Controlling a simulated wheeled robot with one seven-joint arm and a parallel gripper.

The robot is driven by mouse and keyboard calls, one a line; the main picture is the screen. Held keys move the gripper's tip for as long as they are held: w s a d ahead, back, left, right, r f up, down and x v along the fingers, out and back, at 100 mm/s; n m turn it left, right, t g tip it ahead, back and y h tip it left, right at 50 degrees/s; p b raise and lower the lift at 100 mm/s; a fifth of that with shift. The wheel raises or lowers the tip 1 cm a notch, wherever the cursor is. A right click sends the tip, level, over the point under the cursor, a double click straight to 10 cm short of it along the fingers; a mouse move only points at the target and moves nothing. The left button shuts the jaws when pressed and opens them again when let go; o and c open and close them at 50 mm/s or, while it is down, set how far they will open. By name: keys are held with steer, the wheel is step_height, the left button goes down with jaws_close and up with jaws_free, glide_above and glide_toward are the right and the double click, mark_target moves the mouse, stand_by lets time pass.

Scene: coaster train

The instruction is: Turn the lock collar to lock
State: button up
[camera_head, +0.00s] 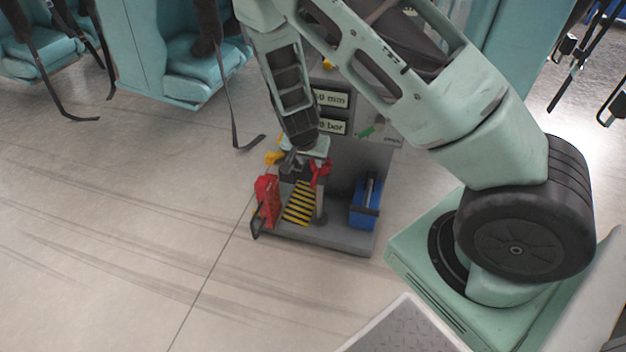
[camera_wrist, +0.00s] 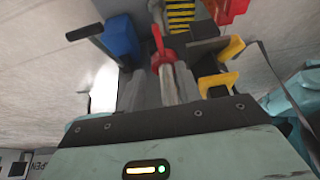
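The lock collar looks like a red ring with an upright red lever (camera_head: 320,173), on the grey post of a small grey stand. It also shows in the wrist view (camera_wrist: 163,56), just beyond the fingers, with its lever pointing up the picture. My gripper (camera_head: 293,160) points down over the stand, close to the collar and slightly left of it in the head view. In the wrist view the grey fingers of my gripper (camera_wrist: 158,85) look apart, with a pale grey piece between them. No grip on the collar shows. The fingertips are partly hard to tell from the post.
A red block (camera_head: 267,199) and a blue box (camera_head: 366,204) stand on the stand's base (camera_head: 330,238), beside a yellow-black striped plate (camera_head: 300,203). Yellow parts (camera_wrist: 218,83) sit right of the fingers. Teal seats (camera_head: 185,60) with hanging straps are behind. Floor to the left is clear.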

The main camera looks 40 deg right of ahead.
mark_target(315, 177)
steer(key=b+x, duration=0.3)
steer(key=x, duration=0.8)
steer(key=shift+f, duration=0.4)
steer(key=shift+d, duration=0.1)
jaws_close()
